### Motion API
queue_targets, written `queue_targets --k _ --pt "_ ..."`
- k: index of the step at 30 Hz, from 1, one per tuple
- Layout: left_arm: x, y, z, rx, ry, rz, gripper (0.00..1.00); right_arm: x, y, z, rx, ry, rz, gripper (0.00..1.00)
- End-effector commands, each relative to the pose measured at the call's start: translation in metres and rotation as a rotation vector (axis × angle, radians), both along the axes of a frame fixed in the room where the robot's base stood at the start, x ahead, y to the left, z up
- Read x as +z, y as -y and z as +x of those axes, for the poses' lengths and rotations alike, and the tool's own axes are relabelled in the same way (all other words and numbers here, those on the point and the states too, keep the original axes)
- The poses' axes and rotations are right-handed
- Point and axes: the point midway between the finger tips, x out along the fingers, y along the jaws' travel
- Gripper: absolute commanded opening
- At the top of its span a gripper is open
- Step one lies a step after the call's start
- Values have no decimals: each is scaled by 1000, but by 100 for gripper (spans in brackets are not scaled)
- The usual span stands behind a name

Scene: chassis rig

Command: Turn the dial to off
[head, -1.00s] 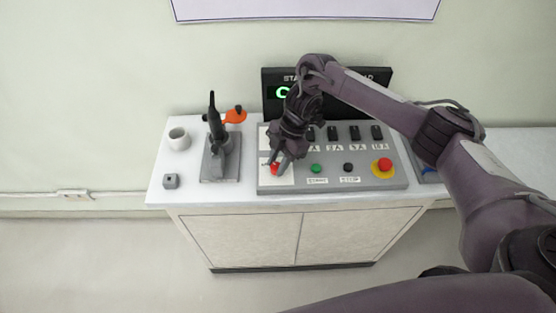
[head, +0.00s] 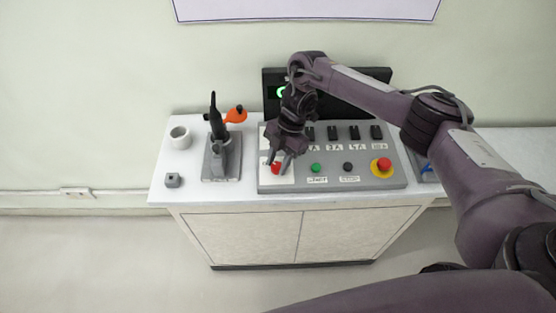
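The grey control panel (head: 330,183) lies on the white cabinet top. A red dial (head: 276,168) sits on the white plate at the panel's left end. My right gripper (head: 279,166) points down at the dial, with its two fingers apart, one at each side of it. I cannot tell whether the fingers touch the dial. The dial's markings are mostly hidden by the gripper. My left gripper is not in view.
The panel also has a green button (head: 316,167), a black button (head: 348,167), a red emergency button (head: 382,164) and several black switches. A dark display (head: 350,95) stands behind.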

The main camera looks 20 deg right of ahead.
Motion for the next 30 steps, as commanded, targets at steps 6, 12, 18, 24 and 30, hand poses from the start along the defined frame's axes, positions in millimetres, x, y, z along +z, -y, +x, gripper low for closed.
queue_targets --k 6,12,18,24,30 --pt "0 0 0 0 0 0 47 0 0 0 -1 0 0 50" --pt "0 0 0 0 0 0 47 2 1 0 0 0 0 50" --pt "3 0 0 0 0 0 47 25 9 6 0 5 -2 50" --pt "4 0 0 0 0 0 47 56 21 12 -1 4 -2 50" --pt "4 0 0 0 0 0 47 71 26 15 0 1 0 50"
